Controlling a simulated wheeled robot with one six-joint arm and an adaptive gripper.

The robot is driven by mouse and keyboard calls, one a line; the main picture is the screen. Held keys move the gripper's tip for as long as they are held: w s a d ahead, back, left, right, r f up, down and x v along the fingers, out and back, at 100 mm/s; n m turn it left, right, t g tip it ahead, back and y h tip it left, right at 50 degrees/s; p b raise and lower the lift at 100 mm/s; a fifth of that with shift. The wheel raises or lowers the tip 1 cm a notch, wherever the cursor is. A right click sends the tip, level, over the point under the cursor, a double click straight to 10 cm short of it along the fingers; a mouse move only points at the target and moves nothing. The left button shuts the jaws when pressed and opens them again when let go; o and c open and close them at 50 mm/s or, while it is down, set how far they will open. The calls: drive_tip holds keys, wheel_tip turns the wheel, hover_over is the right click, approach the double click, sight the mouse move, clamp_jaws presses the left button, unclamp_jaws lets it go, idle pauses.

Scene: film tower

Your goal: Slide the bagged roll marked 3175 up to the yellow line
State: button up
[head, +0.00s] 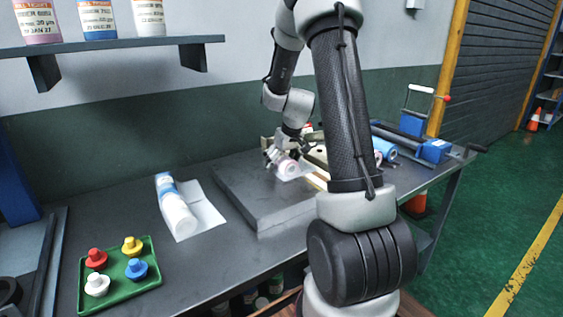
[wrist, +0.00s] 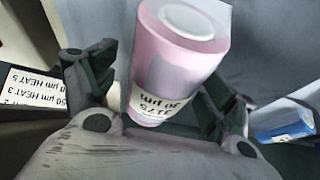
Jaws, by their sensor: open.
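The pinkish bagged roll (wrist: 180,58) shows in the wrist view with a white label reading 3175 upside down and a pale core at its end. In the head view the roll (head: 289,168) lies on the raised dark slab (head: 235,189). My gripper (head: 284,154) is open at the roll, with one finger on each side of it in the wrist view (wrist: 168,85). I cannot tell whether the fingers touch it. A pale tan strip (head: 318,178) lies beside the roll; I cannot tell whether it is the yellow line.
A white-and-blue bagged roll (head: 176,208) lies on the bench left of the slab. A green tray (head: 121,290) holds colored knobs at front left. Blue rolls (head: 384,149) and a blue-ended tool (head: 434,151) lie at right. Labelled rolls (head: 98,18) stand on the wall shelf (head: 110,43).

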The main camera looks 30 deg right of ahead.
drive_tip(key=shift+v, duration=4.05)
drive_tip(key=s, duration=0.2)
drive_tip(key=s+a+f+m+g, duration=0.1)
drive_tip(key=s+f+g, duration=0.1)
drive_tip(key=s, duration=0.1)
drive_tip(key=shift+s+a+m+y, duration=0.3)
drive_tip(key=shift+s+m+y, duration=0.05)
drive_tip(key=shift+m+y, duration=0.05)
drive_tip(key=s+a+r+n+t, duration=0.1)
drive_tip(key=s+a+r, duration=0.4)
drive_tip(key=s, duration=0.5)
drive_tip(key=s+a+r, duration=0.6)
drive_tip(key=s+r, duration=0.2)
drive_tip(key=s, duration=0.3)
drive_tip(key=shift+s+a+n+t+h, duration=0.15)
drive_tip(key=shift+s+n+t+h, duration=0.2)
drive_tip(key=shift+n+t+h, duration=0.05)
